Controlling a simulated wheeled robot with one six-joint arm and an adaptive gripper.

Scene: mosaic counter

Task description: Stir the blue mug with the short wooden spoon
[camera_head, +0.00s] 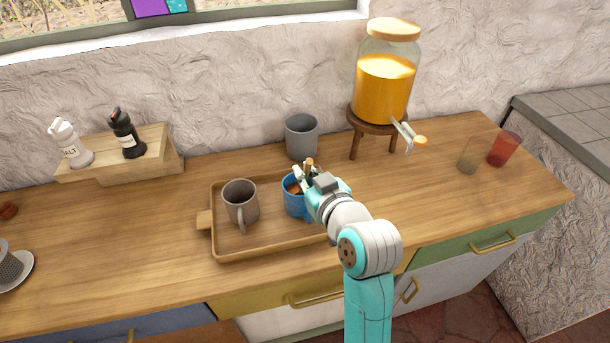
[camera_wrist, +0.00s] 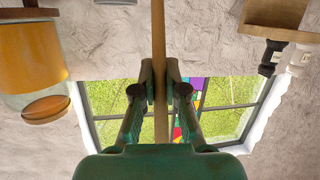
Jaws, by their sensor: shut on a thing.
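The blue mug (camera_head: 291,204) stands on the wooden tray, with something brown showing inside its rim. My gripper (camera_head: 309,186) is over the right side of the mug and hides part of it. In the wrist view my gripper (camera_wrist: 160,82) is shut on the wooden spoon (camera_wrist: 158,35), whose thin handle runs between the fingers. In the head view the top of the spoon (camera_head: 309,163) sticks up above the fingers. The lower end of the spoon is hidden, so I cannot tell whether it is inside the mug.
A grey-brown mug (camera_head: 240,203) stands on the tray (camera_head: 262,250), left of the blue mug. A grey cup (camera_head: 301,137) stands behind it. A juice dispenser (camera_head: 384,88) is at the back right, with glasses (camera_head: 503,149) beyond.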

